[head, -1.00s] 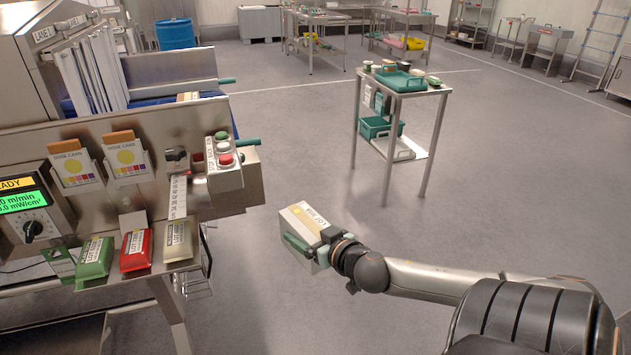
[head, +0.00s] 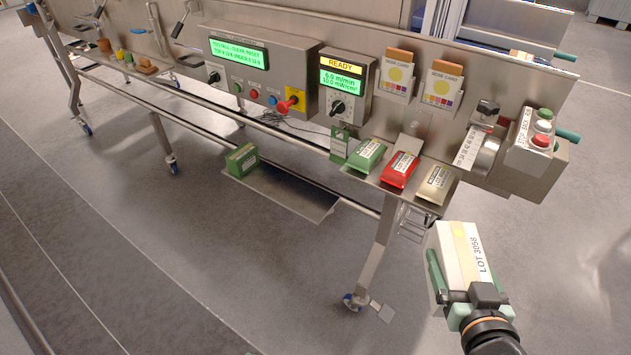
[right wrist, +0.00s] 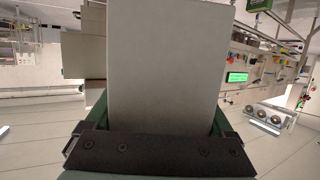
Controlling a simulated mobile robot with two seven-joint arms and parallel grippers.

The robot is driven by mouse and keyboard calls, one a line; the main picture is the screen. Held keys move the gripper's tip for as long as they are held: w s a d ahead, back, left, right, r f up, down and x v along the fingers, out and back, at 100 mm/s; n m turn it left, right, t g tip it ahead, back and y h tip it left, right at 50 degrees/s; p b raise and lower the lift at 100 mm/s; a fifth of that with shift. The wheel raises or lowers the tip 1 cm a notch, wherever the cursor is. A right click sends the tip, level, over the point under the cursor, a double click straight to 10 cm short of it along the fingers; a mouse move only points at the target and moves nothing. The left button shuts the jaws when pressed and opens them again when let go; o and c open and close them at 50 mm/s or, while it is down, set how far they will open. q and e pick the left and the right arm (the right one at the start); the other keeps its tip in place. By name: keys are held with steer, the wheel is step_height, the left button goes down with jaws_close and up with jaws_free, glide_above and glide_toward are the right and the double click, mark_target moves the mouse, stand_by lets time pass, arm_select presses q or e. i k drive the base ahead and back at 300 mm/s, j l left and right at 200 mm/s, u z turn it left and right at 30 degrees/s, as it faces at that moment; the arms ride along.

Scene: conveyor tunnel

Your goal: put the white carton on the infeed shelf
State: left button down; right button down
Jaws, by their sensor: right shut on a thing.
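The white carton (head: 458,245), marked LOT 3058 with a yellow stripe, is in my right gripper (head: 470,290) at the lower right of the head view. The gripper is shut on it, with green fingers along its sides. The carton (right wrist: 165,65) fills the middle of the right wrist view above the gripper (right wrist: 160,125). It is held in the air, right of and nearer than the machine's small front shelf (head: 412,197). No label reading infeed shows, so I cannot tell which ledge is the infeed shelf. My left gripper is not in view.
Green (head: 366,156), red (head: 399,170) and beige (head: 434,185) packs lie on the small shelf. A control box with buttons (head: 540,140) juts out above right. A green box (head: 242,160) sits on a low plate (head: 290,193). The floor at lower left is clear.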

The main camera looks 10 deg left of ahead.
mark_target(277, 183)
steer(key=i+j, duration=0.2)
steer(key=j, duration=0.25)
steer(key=i+j+z, duration=0.1)
steer(key=j, duration=0.3)
steer(key=i+j+z, duration=0.1)
steer(key=i+j, duration=0.15)
steer(key=j, duration=0.2)
steer(key=i+j, duration=0.2)
steer(key=j, duration=0.25)
steer(key=i+j+z, duration=0.1)
steer(key=j, duration=0.35)
steer(key=i+j, duration=0.2)
steer(key=j, duration=0.3)
steer(key=i+j+z, duration=0.15)
steer(key=j, duration=0.3)
steer(key=i+j, duration=0.15)
steer(key=j, duration=0.3)
steer(key=i, duration=0.45)
steer(key=l+z, duration=0.05)
steer(key=l, duration=0.05)
